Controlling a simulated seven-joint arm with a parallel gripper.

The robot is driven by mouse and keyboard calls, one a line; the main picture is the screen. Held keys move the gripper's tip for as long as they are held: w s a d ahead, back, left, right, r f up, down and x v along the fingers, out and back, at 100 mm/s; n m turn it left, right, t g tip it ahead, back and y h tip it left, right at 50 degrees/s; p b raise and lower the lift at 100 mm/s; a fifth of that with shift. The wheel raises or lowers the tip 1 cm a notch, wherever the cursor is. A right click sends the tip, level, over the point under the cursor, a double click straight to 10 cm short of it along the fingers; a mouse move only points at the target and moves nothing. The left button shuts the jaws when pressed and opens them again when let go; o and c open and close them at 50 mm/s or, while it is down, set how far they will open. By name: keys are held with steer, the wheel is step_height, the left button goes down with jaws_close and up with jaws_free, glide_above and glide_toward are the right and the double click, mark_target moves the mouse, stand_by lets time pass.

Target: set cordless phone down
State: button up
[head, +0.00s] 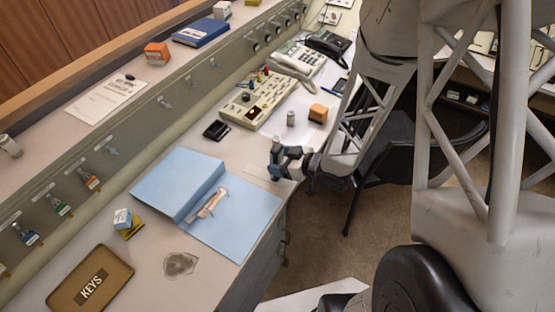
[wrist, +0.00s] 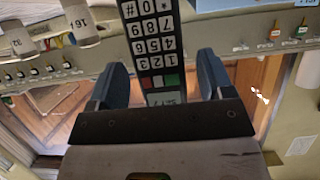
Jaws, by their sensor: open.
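My gripper (head: 278,160) is over the right edge of the desk in the head view, to the right of the blue folder. In the wrist view my gripper (wrist: 160,80) shows two blue-grey fingers spread apart. The cordless phone (wrist: 157,42), a dark handset with pale number keys and a green and a red key, is between the fingers. Gaps show between it and both fingers near its lower end.
A blue folder (head: 255,215) lies open with a clip on it. A switch panel (head: 259,101), a black wallet-like item (head: 216,130), a small grey cylinder (head: 291,118) and an orange block (head: 318,113) are nearby. A brown KEYS tray (head: 120,262) is at the front left. A chair stands to the right.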

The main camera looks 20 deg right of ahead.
steer(key=v, duration=1)
stand_by(0.3)
steer(key=shift+s+r, duration=0.1)
stand_by(0.6)
steer(key=w+d+r+m+h, duration=0.2)
steer(key=d+r+m+h, duration=0.1)
steer(key=r+h, duration=0.35)
steer(key=w+d+r+m+h, duration=0.1)
steer(key=d+r+m+h, duration=0.2)
steer(key=r+h, duration=0.3)
steer(key=s+a+r+m+g+y, duration=0.3)
steer(key=s+a+r+g, duration=0.4)
steer(key=s+a+r, duration=0.3)
steer(key=s+r, duration=0.3)
steer(key=s, duration=0.3)
steer(key=shift+a, duration=0.25)
